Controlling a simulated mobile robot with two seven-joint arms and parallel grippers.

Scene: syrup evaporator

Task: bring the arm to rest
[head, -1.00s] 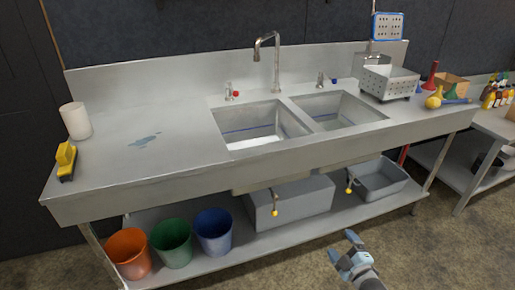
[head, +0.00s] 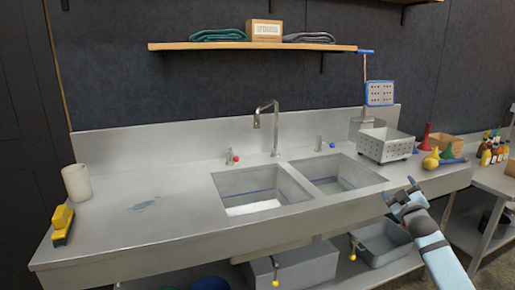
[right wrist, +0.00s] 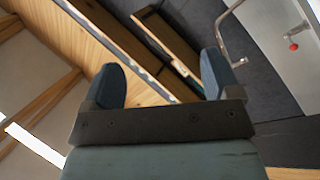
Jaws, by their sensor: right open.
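My right gripper (head: 402,193) is in front of the sink counter's front edge, at the right of the head view. It is open and empty, with its fingers pointing up. In the right wrist view its two fingers (right wrist: 163,84) stand wide apart with nothing between them. Beyond them that view shows the underside of the wall shelf, the ceiling and part of the faucet. My left gripper is not in view.
The steel counter (head: 150,236) has two sink basins and a faucet (head: 276,125). A perforated steel box (head: 384,146), a yellow block (head: 62,224) and a white roll (head: 76,183) stand on it. A wall shelf (head: 220,46) hangs above.

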